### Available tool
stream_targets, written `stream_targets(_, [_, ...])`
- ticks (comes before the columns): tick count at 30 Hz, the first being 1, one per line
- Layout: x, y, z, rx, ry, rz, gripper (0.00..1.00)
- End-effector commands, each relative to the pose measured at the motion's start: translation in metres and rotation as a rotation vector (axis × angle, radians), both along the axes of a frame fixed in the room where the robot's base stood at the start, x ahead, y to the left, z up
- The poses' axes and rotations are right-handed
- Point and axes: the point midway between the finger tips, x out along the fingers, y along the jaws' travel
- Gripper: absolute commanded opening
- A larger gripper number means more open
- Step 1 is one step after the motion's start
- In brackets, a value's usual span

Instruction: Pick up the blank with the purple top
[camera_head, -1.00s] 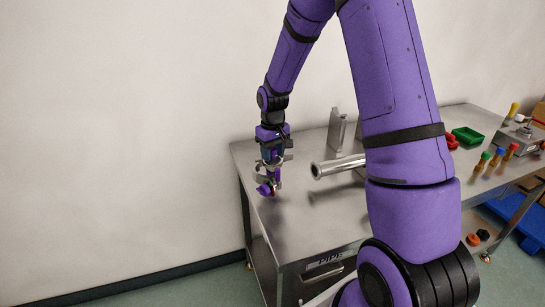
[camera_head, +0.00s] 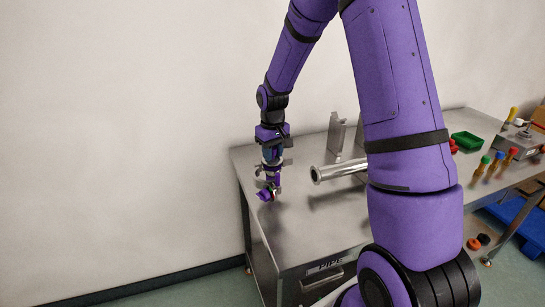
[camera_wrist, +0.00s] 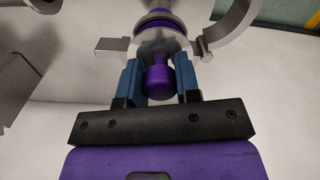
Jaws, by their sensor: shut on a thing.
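The blank with the purple top (camera_wrist: 158,83) shows in the wrist view as a purple knob below a silver flange, with more purple beyond it. My gripper (camera_wrist: 159,72) has its two blue fingers shut on it, one on each side. In the head view my gripper (camera_head: 270,182) hangs down at the left end of the steel table (camera_head: 300,231). A small purple part of the blank (camera_head: 266,194) shows at its tip. I cannot tell whether the blank touches the table.
A steel pipe (camera_head: 338,170) with a flanged end lies right of my gripper, and an upright metal bracket (camera_head: 337,133) stands behind it. A green tray (camera_head: 467,141) and several colour-topped pieces stand farther right. The table's front left is clear.

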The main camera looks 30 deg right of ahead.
Motion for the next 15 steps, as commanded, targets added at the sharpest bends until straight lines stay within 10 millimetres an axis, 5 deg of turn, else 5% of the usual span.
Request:
stream_targets(4, [-0.003,-0.001,0.020,-0.001,-0.003,-0.002,0.02])
stream_targets(15, [-0.089,-0.017,0.026,-0.001,0.000,-0.002,0.02])
